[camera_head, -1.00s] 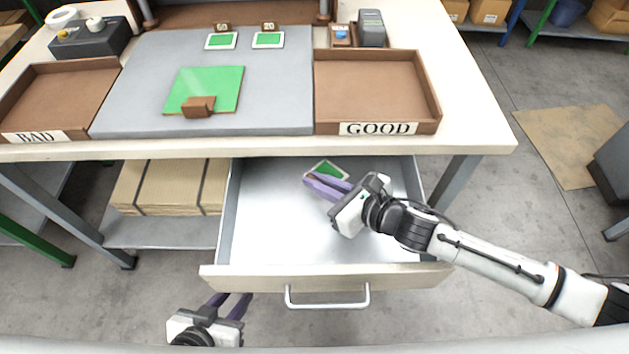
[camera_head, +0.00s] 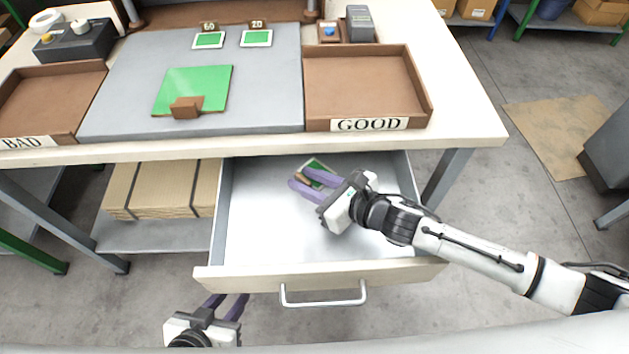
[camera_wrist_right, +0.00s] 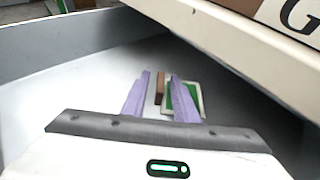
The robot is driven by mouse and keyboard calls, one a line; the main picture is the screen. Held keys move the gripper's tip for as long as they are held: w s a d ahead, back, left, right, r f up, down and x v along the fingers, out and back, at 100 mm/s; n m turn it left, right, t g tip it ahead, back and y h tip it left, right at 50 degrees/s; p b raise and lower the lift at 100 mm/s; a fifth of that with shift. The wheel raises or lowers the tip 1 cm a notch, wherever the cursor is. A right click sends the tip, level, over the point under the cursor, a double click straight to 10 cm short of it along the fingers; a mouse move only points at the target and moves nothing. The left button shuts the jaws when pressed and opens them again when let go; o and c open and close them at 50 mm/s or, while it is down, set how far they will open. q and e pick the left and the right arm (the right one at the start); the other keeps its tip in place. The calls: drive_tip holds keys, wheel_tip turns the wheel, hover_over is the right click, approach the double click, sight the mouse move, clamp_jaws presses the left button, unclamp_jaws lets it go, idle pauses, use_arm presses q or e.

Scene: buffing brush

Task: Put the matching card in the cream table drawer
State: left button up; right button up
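The cream table drawer (camera_head: 232,273) is pulled open under the table, its inside pale grey. A green card with a light border and a small brown grip (camera_head: 313,166) lies in it near the back; my gripper partly covers it. The card also shows in the right wrist view (camera_wrist_right: 195,92). My right gripper (camera_head: 299,177) is inside the drawer at the card, its purple fingers spread on either side of the brown grip with gaps. My left gripper (camera_head: 228,298) is open and empty, low in front of the drawer's left side.
Two small green cards, marked 60 (camera_head: 209,40) and 20 (camera_head: 257,38), stay on the grey mat (camera_head: 260,100). A larger green plate (camera_head: 205,85) with a brown block lies there too. BAD (camera_head: 25,142) and GOOD (camera_head: 368,124) trays flank the mat. The tabletop overhangs the drawer's back.

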drive_tip(key=v, duration=1.2)
drive_tip(key=shift+r, duration=0.15)
